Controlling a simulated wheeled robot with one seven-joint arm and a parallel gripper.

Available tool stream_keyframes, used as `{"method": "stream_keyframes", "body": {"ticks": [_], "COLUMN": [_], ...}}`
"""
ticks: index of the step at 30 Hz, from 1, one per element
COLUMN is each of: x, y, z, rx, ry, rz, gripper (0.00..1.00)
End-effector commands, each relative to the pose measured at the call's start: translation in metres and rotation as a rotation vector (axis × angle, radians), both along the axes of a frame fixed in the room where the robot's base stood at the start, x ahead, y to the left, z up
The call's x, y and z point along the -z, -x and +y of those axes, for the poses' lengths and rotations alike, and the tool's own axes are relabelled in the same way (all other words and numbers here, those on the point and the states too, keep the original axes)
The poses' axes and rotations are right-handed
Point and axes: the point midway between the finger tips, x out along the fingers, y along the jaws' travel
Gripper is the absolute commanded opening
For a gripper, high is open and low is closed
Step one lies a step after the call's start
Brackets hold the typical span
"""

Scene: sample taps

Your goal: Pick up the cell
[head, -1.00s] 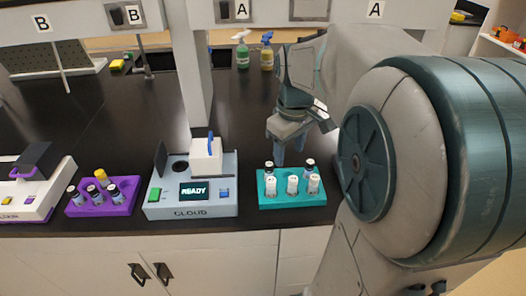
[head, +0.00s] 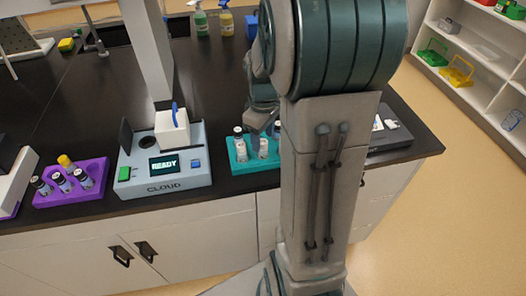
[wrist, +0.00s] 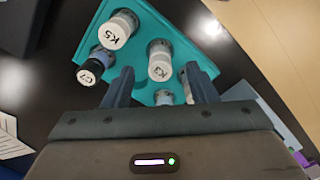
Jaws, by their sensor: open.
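Small capped vials stand in a teal rack (head: 252,167); which of them is the cell cannot be told. The rack also shows in the wrist view (wrist: 143,92). There a white-capped vial marked K5 (wrist: 118,30) is at upper left and a second white-capped vial (wrist: 160,62) is near the middle. I cannot tell the height. In the head view my arm hides part of the rack.
A grey CLOUD device (head: 170,165) reads READY, with a dark round opening, a raised black flap and a white block with a blue handle. A purple rack (head: 75,188) of vials stands left of it. Spray bottles (head: 200,22) stand at the back. A dark device is at right.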

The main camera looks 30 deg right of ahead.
Motion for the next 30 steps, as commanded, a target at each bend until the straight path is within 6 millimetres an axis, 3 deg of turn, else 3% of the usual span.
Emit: {"method": "stream_keyframes", "body": {"ticks": [6, 15, 16, 20, 30], "x": [0.031, 0.038, 0.038, 0.038, 0.037], "y": [0.001, 0.001, 0.001, 0.001, 0.001], "z": [0.001, 0.0, 0.0, 0.0, 0.0], "rx": [0.0, 0.0, 0.0, 0.0, 0.0], "ry": [-0.002, 0.0, 0.0, -0.001, 0.0], "rz": [0.005, 0.0, 0.0, 0.0, 0.0], "gripper": [0.52, 0.52, 0.49, 0.13, 0.11]}}
